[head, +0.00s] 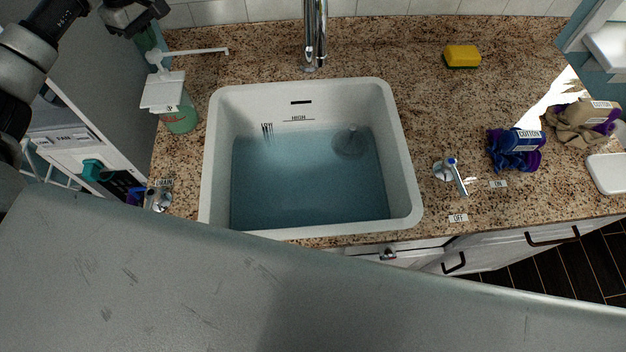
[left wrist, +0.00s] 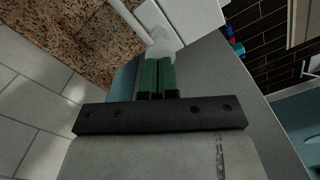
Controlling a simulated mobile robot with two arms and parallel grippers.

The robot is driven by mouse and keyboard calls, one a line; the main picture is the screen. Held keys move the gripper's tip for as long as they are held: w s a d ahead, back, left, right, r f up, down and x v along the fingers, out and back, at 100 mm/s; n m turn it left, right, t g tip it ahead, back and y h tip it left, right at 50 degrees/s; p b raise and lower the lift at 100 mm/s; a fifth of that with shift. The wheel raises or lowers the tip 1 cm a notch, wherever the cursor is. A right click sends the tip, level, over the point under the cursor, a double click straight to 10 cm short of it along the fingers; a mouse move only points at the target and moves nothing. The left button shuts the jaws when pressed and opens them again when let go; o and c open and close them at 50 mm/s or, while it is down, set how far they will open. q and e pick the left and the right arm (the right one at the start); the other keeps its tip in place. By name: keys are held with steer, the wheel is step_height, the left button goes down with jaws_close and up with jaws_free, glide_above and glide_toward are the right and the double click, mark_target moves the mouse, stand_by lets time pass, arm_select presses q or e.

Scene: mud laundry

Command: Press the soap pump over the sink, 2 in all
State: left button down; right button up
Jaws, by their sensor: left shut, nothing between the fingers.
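The soap pump (head: 190,52) has a white head and a long spout pointing right toward the sink. Its pale green bottle (head: 180,120) stands upright on the counter at the sink's left, partly hidden under a broad white collar. The sink (head: 212,150) is white and holds bluish water. My left gripper (head: 148,40) is shut and empty, pointing down just above the pump head. In the left wrist view the green fingertips (left wrist: 156,62) are together, close to the white pump head (left wrist: 160,44); I cannot tell if they touch. My right gripper is not in view.
A chrome faucet (head: 315,35) stands behind the sink. A grey panel rises close beside the pump at left.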

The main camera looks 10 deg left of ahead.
arm_select(q)
steer(key=shift+f+b, duration=0.8)
steer(key=shift+f, duration=0.65)
steer(key=shift+r, duration=0.1)
steer(key=shift+r+p, duration=1.5)
steer(key=shift+r, duration=0.35)
steer(key=shift+f, duration=0.2)
